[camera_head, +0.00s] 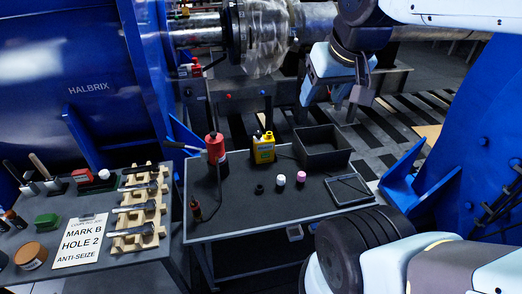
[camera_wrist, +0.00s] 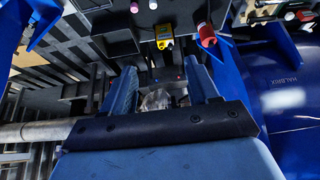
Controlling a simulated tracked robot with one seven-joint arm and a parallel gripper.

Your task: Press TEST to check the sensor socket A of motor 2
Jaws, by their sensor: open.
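A yellow block-like item with dark marks (camera_head: 263,148) stands at the back of the grey table; it may be a tester, but no TEST label is readable. It also shows at the top of the wrist view (camera_wrist: 164,36). My gripper (camera_head: 345,102) is open and empty, in the air behind and right of that table. In the wrist view my gripper (camera_wrist: 160,78) has its two blue fingers apart, with nothing held between them. A red and a blue button-like spot (camera_head: 228,97) sit on a grey frame behind the table. I cannot make out socket A or a motor 2 mark.
A red canister with a dark hose (camera_head: 215,147), small capped bottles (camera_head: 300,178), an open black bin (camera_head: 322,150) and a flat tray (camera_head: 349,190) are on the table (camera_head: 240,222). Blue housings flank both sides.

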